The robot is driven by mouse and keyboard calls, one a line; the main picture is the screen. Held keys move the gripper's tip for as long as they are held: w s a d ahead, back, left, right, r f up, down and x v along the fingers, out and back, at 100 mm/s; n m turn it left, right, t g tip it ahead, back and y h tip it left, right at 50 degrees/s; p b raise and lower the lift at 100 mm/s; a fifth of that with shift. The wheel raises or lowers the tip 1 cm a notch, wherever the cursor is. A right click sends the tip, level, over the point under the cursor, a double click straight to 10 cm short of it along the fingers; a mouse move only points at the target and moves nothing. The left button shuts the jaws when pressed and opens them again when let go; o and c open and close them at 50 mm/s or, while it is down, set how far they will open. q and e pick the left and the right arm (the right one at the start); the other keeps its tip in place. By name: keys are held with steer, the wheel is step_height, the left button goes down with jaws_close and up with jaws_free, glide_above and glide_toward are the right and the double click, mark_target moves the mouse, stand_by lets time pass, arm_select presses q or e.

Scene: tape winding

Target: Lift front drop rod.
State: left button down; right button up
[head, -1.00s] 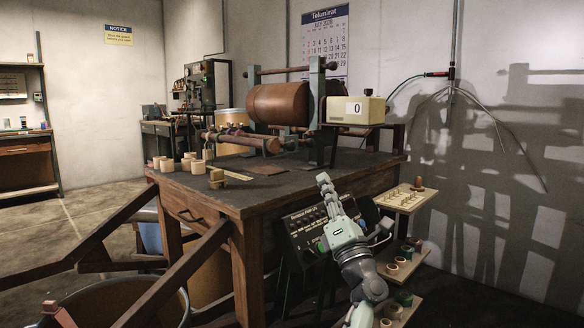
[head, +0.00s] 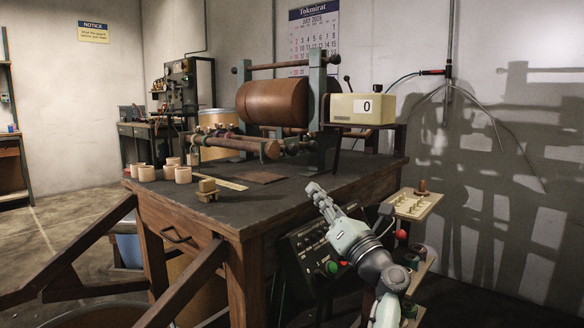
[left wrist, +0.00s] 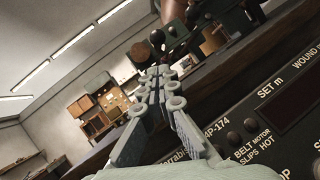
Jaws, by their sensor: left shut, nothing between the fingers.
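The winding machine stands on the dark-topped wooden table (head: 300,205). Its large brown roll (head: 270,103) sits between grey posts. A thin rod (head: 285,65) with knobbed ends runs above the roll. A thicker wooden rod (head: 240,145) lies low in front of it. I cannot tell which of these is the front drop rod. My left gripper (head: 316,188) is shut and empty at the table's front right edge, apart from both rods. The left wrist view shows its closed fingers (left wrist: 158,78) pointing towards the machine. My right gripper is not in view.
A control panel (head: 315,245) with buttons hangs below the table edge, close under my left gripper. Shelves (head: 415,205) with small parts stand at right. Several tape rolls (head: 182,174) and a small wooden block (head: 207,190) lie on the table. Wooden beams (head: 75,250) slant at lower left.

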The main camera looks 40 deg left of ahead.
arm_select(q)
steer(key=x, duration=1)
steer(key=shift+d+r, duration=0.1)
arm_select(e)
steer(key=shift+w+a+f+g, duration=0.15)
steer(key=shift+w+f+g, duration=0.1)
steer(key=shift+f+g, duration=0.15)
